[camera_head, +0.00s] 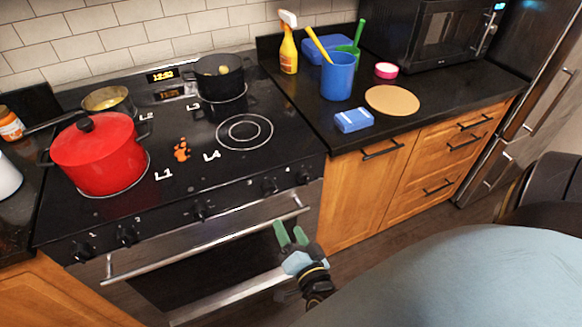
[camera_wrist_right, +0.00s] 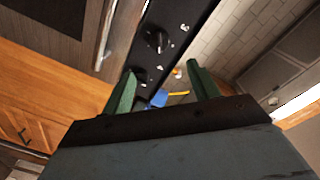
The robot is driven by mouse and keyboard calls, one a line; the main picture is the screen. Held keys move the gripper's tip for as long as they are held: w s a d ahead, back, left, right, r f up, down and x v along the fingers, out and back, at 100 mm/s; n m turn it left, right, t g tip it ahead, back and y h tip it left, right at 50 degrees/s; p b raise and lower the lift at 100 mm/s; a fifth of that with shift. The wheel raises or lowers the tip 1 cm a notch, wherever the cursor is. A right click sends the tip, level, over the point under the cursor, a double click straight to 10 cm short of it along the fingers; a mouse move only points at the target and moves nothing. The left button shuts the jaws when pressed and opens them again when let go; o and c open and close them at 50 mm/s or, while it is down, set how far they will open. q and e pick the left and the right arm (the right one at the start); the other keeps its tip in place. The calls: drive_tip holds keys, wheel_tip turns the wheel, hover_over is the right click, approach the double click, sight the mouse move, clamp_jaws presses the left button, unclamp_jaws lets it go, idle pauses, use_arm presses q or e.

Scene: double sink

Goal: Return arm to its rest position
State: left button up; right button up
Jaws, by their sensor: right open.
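My right gripper (camera_head: 291,235) is in front of the oven door, near the right end of the oven handle (camera_head: 205,238). Its two green fingers are apart with nothing between them. The right wrist view also shows the open gripper (camera_wrist_right: 160,82), with the stove knobs and blurred counter things beyond its fingers. I cannot tell whether the gripper touches the oven handle. My left gripper does not show in either view.
A red pot (camera_head: 98,158), a pan (camera_head: 107,101) and a black pot (camera_head: 219,80) stand on the stove. A blue cup (camera_head: 338,76), spray bottle (camera_head: 289,45), blue box (camera_head: 353,120) and round board (camera_head: 392,101) are on the right counter. Wooden cabinets (camera_head: 365,195) stand below.

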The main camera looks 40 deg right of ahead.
idle(0.3)
drive_tip(key=s+a+f+n+g+y, duration=0.2)
drive_tip(key=s+f+n+g, duration=0.15)
drive_tip(key=f, duration=0.45)
drive_tip(key=s+a+f+n+g+y, duration=0.2)
drive_tip(key=s+f+n, duration=0.15)
drive_tip(key=f, duration=0.55)
drive_tip(key=s+a+f+n+g+y, duration=0.25)
drive_tip(key=s+f, duration=0.25)
drive_tip(key=f, duration=0.3)
drive_tip(key=s+d+f+n+g, duration=0.2)
drive_tip(key=s+f, duration=0.1)
drive_tip(key=s, duration=0.3)
drive_tip(key=s+d+f+n+g+h, duration=0.1)
drive_tip(key=s+d+f+n+g, duration=0.1)
drive_tip(key=s, duration=0.5)
drive_tip(key=s+d+f+n+g+h, duration=0.1)
drive_tip(key=s+f+n+g, duration=0.1)
drive_tip(key=s+f, duration=0.4)
drive_tip(key=shift+s+d+g+b, duration=0.3)
drive_tip(key=shift+d+g+b, duration=0.1)
drive_tip(key=shift+g, duration=0.5)
